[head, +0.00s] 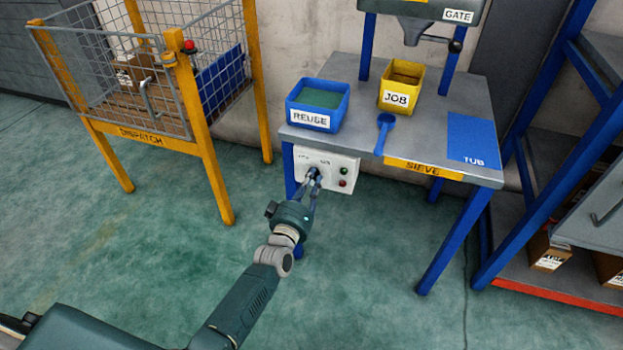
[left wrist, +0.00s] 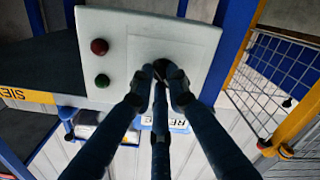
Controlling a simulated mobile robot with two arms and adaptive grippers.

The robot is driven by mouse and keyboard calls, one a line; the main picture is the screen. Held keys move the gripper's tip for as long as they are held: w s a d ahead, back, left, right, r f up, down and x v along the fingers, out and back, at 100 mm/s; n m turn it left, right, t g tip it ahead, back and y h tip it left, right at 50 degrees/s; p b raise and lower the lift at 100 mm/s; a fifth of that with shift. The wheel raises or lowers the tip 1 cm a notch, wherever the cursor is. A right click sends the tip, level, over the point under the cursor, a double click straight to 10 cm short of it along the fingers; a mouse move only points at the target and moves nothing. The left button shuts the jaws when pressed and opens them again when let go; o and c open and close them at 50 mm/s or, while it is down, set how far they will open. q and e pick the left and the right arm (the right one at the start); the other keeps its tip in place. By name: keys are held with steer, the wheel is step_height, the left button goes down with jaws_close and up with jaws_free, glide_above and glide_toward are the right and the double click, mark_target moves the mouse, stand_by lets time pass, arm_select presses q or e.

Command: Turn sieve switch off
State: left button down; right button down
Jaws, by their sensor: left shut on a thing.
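The sieve's white switch box (head: 345,178) hangs under the left front of the sieve table (head: 445,120). Small labels at its top are too small to read surely. A red button or lamp (head: 343,183) and a green one (head: 344,170) sit on its right side. The box fills the upper middle of the left wrist view (left wrist: 135,35), upside down. My left gripper (head: 314,174) is at the box's left part, its fingers (left wrist: 160,75) shut on the dark switch knob (left wrist: 163,66). The fingers mostly hide the knob, so I cannot tell its position.
A yellow DISPATCH cage (head: 150,138) stands left, a blue shelf rack (head: 545,145) right. The floor in front is clear.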

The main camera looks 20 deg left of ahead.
arm_select(q)
steer(key=shift+f, duration=0.1)
stand_by(0.3)
steer(key=c, duration=1.7)
jaws_free()
steer(key=shift+s, duration=0.1)
steer(key=s, duration=1.2)
steer(key=shift+a, duration=0.2)
steer(key=shift+w, duration=0.1)
